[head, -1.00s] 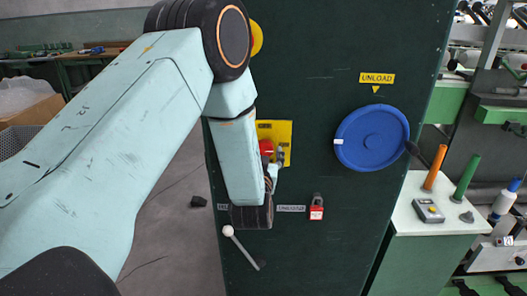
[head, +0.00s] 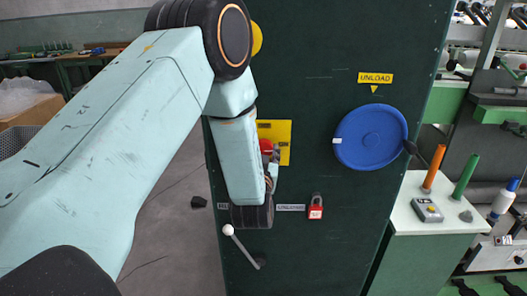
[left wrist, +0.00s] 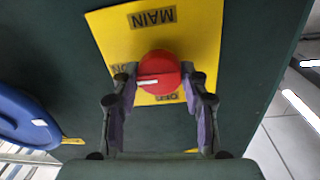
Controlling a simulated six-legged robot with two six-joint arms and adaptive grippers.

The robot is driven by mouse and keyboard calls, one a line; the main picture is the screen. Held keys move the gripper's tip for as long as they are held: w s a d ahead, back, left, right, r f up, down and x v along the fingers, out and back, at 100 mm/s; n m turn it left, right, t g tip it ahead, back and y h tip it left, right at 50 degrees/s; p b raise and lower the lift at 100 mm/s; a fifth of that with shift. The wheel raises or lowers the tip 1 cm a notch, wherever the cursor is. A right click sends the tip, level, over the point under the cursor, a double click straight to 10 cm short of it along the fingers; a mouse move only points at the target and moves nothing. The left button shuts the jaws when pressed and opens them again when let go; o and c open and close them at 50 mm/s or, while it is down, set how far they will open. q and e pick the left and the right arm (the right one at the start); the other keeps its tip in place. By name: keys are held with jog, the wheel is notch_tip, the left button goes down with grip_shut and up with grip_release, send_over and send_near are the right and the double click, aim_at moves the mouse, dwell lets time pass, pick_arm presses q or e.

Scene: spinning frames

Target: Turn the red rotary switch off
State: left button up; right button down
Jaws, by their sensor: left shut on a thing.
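The red rotary switch (left wrist: 158,73) sits on a yellow plate (left wrist: 110,40) marked MAIN, on a dark green panel. In the left wrist view a white mark runs across its handle, and the labels on the plate are partly covered by my fingers. My left gripper (left wrist: 160,85) has its fingers on both sides of the red knob and is shut on it. In the head view the switch (head: 266,146) shows only partly behind my left arm, in front of the yellow plate (head: 284,133). My right gripper is not in view.
A blue handwheel (head: 370,137) is right of the switch, under an UNLOAD sign (head: 375,78). A red padlock (head: 315,208) and a lever with a white ball (head: 228,230) are below. A white-topped bench (head: 420,190) stands at right.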

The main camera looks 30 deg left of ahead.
pick_arm(q)
jog(key=shift+f, duration=0.1)
jog(key=shift+n+b, duration=0.65)
jog(key=shift+n, duration=0.15)
jog(key=n+b, duration=0.2)
jog(key=shift+f+n, duration=0.15)
jog(key=shift+n, duration=0.15)
jog(key=n+b, duration=0.4)
jog(key=n, duration=0.1)
jog(key=shift+n+y, duration=0.3)
jog(key=n+b, duration=0.5)
jog(key=shift+w+n, duration=0.1)
jog(key=shift+n, duration=0.2)
jog(key=shift+n+y+b, duration=0.3)
jog(key=shift+n+b, duration=0.9)
jog(key=shift+r+n+b, duration=0.2)
jog(key=shift+n+b, duration=0.1)
jog(key=shift+n, duration=0.1)
jog(key=shift+r, duration=0.1)
